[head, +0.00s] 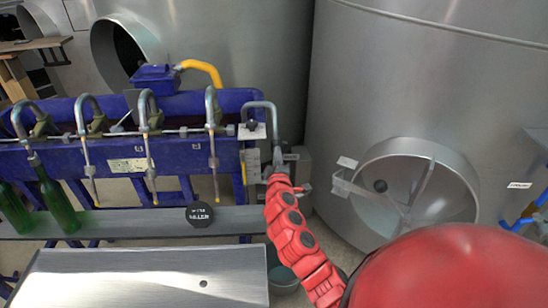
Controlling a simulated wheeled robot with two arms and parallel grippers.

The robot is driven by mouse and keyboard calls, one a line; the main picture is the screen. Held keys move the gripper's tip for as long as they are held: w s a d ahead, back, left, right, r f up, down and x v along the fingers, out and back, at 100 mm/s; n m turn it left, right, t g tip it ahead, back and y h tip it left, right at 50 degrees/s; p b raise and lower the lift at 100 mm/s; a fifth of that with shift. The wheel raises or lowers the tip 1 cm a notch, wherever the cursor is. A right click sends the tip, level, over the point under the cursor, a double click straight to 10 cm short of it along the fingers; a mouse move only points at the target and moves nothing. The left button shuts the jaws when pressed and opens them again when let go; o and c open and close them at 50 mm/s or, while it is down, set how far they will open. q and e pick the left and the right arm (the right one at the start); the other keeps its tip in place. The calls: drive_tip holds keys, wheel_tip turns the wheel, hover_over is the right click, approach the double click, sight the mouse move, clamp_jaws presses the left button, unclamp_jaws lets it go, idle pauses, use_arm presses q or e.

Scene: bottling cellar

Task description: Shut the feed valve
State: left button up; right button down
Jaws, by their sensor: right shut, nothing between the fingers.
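My right arm comes in from the lower right, and its gripper (279,160) is shut and empty at the right end of the blue bottle filler (170,150). A bent grey pipe (262,105) comes down just above the gripper. A small pale plate or fitting (251,130) sits beside that pipe; I cannot tell for sure whether it belongs to the feed valve. The gripper and arm hide part of this area, and I cannot tell whether the fingers touch anything. My left gripper is not in view.
Two green bottles (57,203) stand at the left on the grey rail (140,223), which also bears a black round label (199,214). A large steel tank (420,80) with a round hatch (440,190) stands close on the right. A steel tabletop (150,272) lies in front.

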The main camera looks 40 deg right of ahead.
drive_tip(key=m, duration=0.1)
drive_tip(key=s+d+m+b, duration=0.1)
drive_tip(key=m, duration=0.1)
drive_tip(key=shift+d+f, duration=0.2)
drive_tip(key=shift+d, duration=0.05)
drive_tip(key=shift+s+d+f+m+y+b, duration=0.15)
drive_tip(key=shift+s+d+f+m+b, duration=0.2)
drive_tip(key=shift+d+f+m+b, duration=0.95)
drive_tip(key=shift+s+a+m+y+b, duration=0.15)
drive_tip(key=shift+s+m+b, duration=0.35)
drive_tip(key=shift+m, duration=1.8)
drive_tip(key=shift+s+d+f+m+y+b, duration=0.25)
drive_tip(key=shift+d+f+m+b, duration=0.6)
drive_tip(key=shift+m, duration=0.95)
drive_tip(key=shift+a+r, duration=0.1)
drive_tip(key=shift+r, duration=0.05)
